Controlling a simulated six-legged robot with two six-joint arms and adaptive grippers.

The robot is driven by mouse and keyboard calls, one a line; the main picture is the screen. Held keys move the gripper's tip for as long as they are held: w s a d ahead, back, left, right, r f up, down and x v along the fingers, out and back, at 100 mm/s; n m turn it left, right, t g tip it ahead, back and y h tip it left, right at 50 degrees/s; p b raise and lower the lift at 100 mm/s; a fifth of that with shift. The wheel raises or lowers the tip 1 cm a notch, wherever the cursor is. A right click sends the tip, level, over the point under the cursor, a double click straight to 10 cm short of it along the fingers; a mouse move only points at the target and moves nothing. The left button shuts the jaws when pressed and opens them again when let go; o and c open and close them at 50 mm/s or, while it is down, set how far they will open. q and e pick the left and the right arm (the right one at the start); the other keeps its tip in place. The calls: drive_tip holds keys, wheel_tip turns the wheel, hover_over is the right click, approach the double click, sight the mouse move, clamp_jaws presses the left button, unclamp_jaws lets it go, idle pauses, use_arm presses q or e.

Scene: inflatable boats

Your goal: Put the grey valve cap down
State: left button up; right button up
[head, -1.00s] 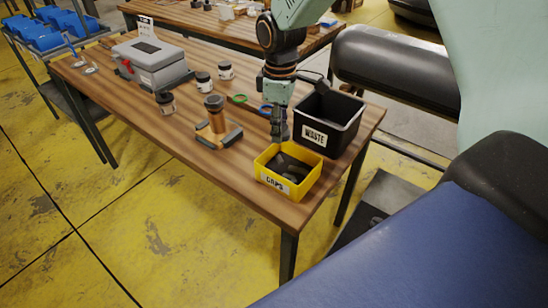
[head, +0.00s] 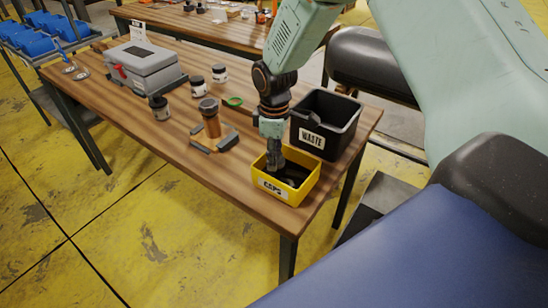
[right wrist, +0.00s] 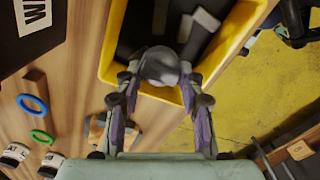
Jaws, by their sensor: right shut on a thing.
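My right gripper (head: 274,163) reaches down from above into the yellow bin labelled CAPS (head: 301,194). In the right wrist view its two fingers (right wrist: 160,85) are shut on the grey valve cap (right wrist: 160,66). The cap is over the near side of the yellow bin (right wrist: 112,40), inside its rim. Dark and grey pieces lie in the bin below. Whether the held cap touches them, I cannot tell. In the head view the cap is hidden by the gripper. My left gripper is not in view.
A black WASTE bin (head: 340,110) stands right behind the yellow bin. A green ring (head: 234,101) and a blue ring (right wrist: 32,104) lie on the wooden table (head: 185,163).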

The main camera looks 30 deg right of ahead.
drive_tip(key=shift+s+f, duration=0.1)
drive_tip(key=shift+f, duration=0.4)
drive_tip(key=shift+w+d+f, duration=0.15)
drive_tip(key=shift+w+f, duration=0.15)
drive_tip(key=shift+f, duration=0.05)
drive_tip(key=shift+s+f, duration=0.1)
drive_tip(key=shift+s, duration=0.05)
drive_tip(key=o, duration=0.8)
drive_tip(key=shift+f, duration=0.2)
drive_tip(key=shift+c, duration=0.2)
drive_tip(key=shift+r, duration=0.2)
